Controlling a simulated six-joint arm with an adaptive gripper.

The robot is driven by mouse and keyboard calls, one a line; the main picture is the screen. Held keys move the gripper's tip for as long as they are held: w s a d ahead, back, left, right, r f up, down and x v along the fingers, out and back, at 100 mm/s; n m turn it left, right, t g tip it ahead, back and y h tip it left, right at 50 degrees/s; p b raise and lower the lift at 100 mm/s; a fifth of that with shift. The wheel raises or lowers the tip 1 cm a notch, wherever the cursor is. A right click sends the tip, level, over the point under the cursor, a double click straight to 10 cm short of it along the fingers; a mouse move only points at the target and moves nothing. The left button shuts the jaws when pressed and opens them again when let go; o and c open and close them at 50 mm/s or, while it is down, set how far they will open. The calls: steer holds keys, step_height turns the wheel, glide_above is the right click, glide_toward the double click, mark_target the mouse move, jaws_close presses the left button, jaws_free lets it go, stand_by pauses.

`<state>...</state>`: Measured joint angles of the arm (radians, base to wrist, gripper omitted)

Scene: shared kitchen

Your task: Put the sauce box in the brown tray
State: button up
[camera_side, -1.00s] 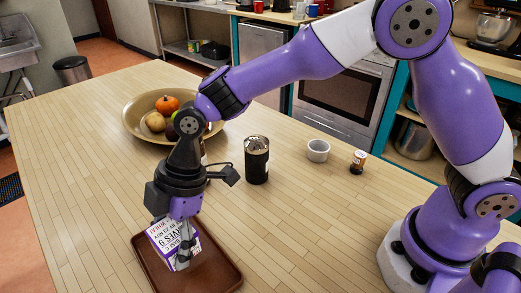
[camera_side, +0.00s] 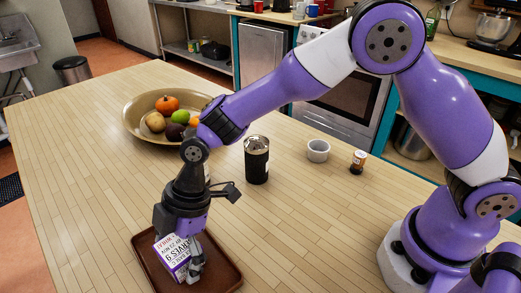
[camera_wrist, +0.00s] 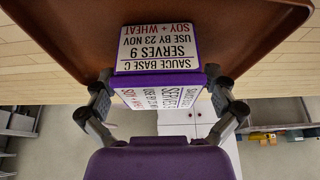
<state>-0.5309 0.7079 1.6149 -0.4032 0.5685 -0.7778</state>
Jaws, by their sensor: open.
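The sauce box (camera_side: 172,256), white and purple with printed labels, is at the left part of the brown tray (camera_side: 222,266). It looks slightly tilted in the side view; whether its whole base touches the tray is hidden. My gripper (camera_side: 190,264) points down over the tray, with one finger in front of the box and the other hidden behind it. In the wrist view the sauce box (camera_wrist: 157,46) sits between the two fingers of my gripper (camera_wrist: 159,78), which are open, one on each side. The brown tray (camera_wrist: 236,40) lies behind it.
A wide fruit bowl (camera_side: 133,127) is at the back left. The table left of the tray is clear.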

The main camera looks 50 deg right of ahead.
steer(key=d+r+m+t, duration=0.1)
steer(key=d+r+m, duration=0.1)
steer(key=d+r, duration=0.4)
steer(key=d+r+m, duration=0.1)
steer(key=d+r, duration=0.2)
steer(key=r, duration=0.5)
steer(key=s+d+r+m+t+h, duration=0.1)
steer(key=s+d+m+t+h, duration=0.1)
steer(key=s+d+m, duration=0.3)
steer(key=s+d+r+m+t+h, duration=0.1)
steer(key=s+d+m, duration=0.4)
steer(key=d+m, duration=0.5)
steer(key=d+t+h, duration=0.1)
steer(key=d, duration=0.2)
steer(key=shift+s+d+r+t+h, duration=0.2)
steer(key=shift+d+t+h, duration=0.1)
steer(key=shift+d, duration=0.1)
